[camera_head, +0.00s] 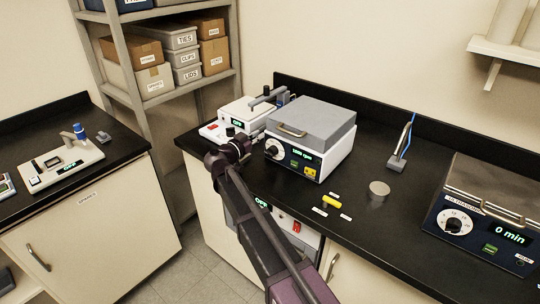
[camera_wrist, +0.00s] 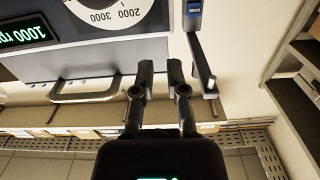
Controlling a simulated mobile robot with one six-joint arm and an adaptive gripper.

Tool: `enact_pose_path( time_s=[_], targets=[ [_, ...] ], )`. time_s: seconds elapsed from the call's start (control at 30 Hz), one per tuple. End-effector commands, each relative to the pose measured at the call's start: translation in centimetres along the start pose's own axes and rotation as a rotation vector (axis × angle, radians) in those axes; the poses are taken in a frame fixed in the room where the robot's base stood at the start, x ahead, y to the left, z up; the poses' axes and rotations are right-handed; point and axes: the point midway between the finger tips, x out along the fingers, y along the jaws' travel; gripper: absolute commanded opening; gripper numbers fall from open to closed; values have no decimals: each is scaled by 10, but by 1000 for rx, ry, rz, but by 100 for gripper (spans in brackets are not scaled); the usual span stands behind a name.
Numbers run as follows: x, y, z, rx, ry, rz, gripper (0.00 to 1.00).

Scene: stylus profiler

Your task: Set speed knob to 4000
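The speed knob (camera_head: 273,148) is a white dial with a dark centre on the front of a white and grey instrument (camera_head: 322,144). The instrument's green display (camera_head: 302,152) reads 1000 rpm.
A smaller white device (camera_head: 243,112) stands behind my gripper. A yellow block (camera_head: 332,201), a metal cylinder (camera_head: 379,190) and a stand with a blue rod (camera_head: 398,160) are on the black bench. An ultrasonic bath (camera_head: 487,217) is at right.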

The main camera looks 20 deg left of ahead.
Motion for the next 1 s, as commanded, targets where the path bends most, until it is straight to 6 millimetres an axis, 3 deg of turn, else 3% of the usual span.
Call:
enact_pose_path(
  time_s=[0.6, 1.0],
  targets=[
    [0, -23, 22, -384, 0, -1, 18],
    [0, -24, 22, -412, 0, -1, 18]
  ],
)
